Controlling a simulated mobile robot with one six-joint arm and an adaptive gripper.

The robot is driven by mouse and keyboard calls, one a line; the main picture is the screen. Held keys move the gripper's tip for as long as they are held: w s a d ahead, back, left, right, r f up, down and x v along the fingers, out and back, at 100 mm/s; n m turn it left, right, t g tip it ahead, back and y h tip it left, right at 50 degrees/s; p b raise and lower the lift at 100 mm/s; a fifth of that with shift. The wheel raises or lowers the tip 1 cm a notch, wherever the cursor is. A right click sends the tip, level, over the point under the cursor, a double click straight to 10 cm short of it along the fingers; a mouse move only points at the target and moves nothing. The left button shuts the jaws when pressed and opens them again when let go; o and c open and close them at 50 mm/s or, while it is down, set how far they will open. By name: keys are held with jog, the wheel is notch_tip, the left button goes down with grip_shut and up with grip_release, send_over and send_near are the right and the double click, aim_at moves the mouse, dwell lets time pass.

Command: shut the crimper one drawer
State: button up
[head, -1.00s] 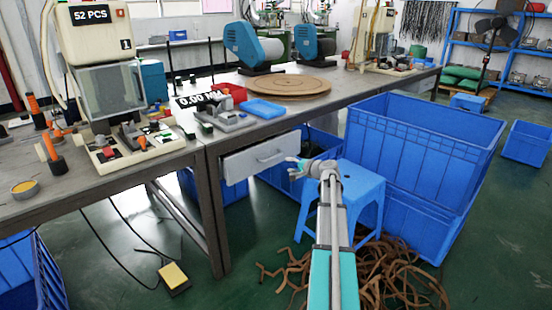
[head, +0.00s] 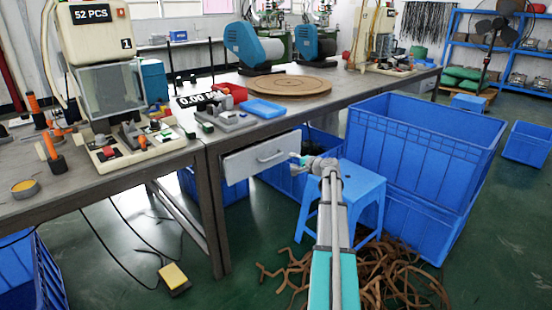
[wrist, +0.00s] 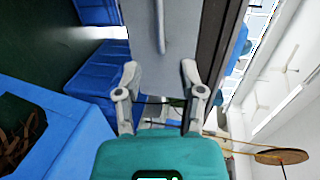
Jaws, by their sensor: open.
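The drawer (head: 245,162) is a pale grey box front with a bar handle, under the edge of the grey workbench, just right of its leg. How far it stands out is hard to tell. In the wrist view the drawer front (wrist: 145,35) fills the upper middle, with its handle (wrist: 162,28) running up and down the picture. My gripper (head: 297,160) is near the right end of the drawer front in the head view. In the wrist view my gripper (wrist: 159,72) is open and empty, its fingers spread towards the drawer front. Contact cannot be made out.
A blue stool (head: 358,182) stands below my arm, with large blue crates (head: 425,140) to the right. Brown strips (head: 385,275) lie on the floor under my arm. The crimping machine (head: 105,85) stands on the bench at left.

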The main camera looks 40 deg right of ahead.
aim_at(276, 156)
jog(key=b+x, duration=0.2)
jog(key=x, duration=0.9)
jog(key=shift+w+d, duration=0.1)
jog(key=shift+w, duration=0.05)
jog(key=shift+c, duration=0.3)
grip_shut()
